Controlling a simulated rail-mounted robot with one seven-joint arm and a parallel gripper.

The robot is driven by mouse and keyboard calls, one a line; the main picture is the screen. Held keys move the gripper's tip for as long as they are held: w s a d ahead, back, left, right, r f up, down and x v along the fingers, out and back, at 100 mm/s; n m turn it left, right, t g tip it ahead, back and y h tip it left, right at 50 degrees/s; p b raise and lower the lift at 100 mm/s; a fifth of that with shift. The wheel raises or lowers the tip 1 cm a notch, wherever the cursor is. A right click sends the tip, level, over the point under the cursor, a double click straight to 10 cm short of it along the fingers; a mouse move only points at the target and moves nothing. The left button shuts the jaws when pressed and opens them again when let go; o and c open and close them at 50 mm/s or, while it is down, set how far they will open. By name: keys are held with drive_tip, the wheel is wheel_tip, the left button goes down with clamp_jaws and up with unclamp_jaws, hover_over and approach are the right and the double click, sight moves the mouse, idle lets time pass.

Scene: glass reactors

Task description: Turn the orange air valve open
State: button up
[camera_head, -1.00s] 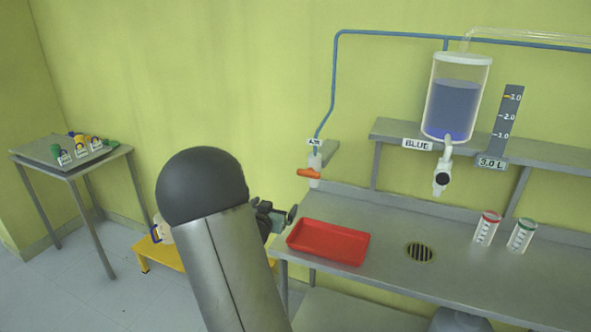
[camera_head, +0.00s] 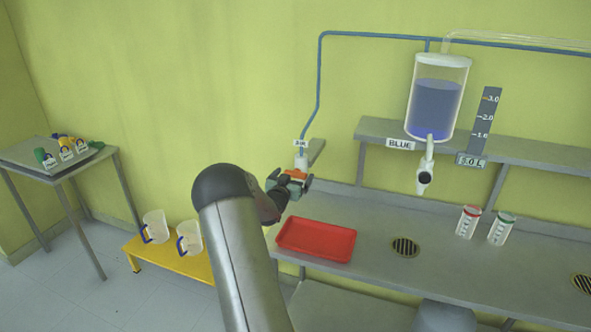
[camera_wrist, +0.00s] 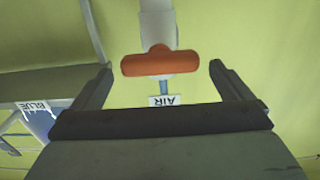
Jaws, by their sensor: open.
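The orange air valve handle (camera_wrist: 160,62) lies crosswise on a white valve body (camera_wrist: 158,25) in the wrist view. The AIR label (camera_wrist: 163,100) shows upside down just below it, by the blue tube. My gripper (camera_wrist: 160,75) is open, with one finger on each side of the handle and visible gaps to both. In the head view the orange handle (camera_head: 295,173) shows just above my gripper (camera_head: 288,182), which partly covers the valve. I cannot tell whether the fingers reach far enough to be level with the handle.
A red tray (camera_head: 316,240) lies on the metal bench below the valve. A tank of blue liquid (camera_head: 437,100) with a white tap hangs over the bench shelf (camera_head: 370,130). Two pitchers (camera_head: 155,226) stand on a yellow stool (camera_head: 140,255) at the left.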

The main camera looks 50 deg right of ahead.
drive_tip(key=shift+x, duration=1.4)
drive_tip(key=c, duration=1)
